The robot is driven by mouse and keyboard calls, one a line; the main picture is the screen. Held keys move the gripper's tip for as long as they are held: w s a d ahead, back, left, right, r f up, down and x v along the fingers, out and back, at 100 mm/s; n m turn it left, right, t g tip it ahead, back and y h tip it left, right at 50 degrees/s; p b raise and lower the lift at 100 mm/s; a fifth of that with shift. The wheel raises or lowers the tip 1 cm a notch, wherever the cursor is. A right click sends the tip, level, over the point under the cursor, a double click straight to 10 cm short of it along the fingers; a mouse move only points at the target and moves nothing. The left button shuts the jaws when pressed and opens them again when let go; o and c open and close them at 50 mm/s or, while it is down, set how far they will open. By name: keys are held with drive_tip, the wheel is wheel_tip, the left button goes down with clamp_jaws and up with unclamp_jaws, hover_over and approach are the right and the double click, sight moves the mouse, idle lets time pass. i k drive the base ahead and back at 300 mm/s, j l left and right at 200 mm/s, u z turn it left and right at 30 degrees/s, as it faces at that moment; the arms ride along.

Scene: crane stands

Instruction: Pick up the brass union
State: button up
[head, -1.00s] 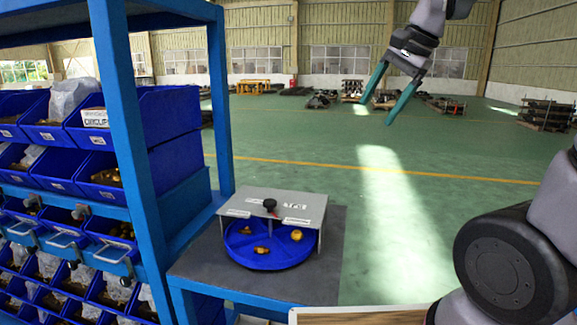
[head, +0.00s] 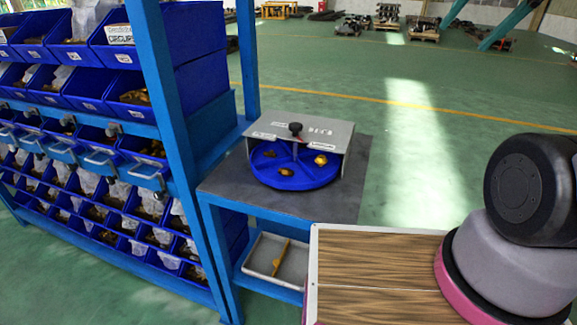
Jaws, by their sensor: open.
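Three small brass pieces lie in a round blue divided tray (head: 293,185) under a grey metal cover with a black knob. One brass piece (head: 320,160) is at the right, one brass piece (head: 284,169) nearer the middle, and one brass piece (head: 270,155) at the back left. They are too small to tell which is the union.
The tray stands on a dark-topped blue table (head: 345,200). A blue rack (head: 160,90) with several blue bins of parts is on the left. A white bin (head: 285,262) sits on the shelf below.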

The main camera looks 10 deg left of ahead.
sight(286, 171)
drive_tip(key=l+u, duration=0.3)
drive_tip(key=u, duration=0.15)
drive_tip(key=l+u, duration=0.3)
drive_tip(key=u, duration=0.15)
drive_tip(key=l+u, duration=0.3)
drive_tip(key=u, duration=0.15)
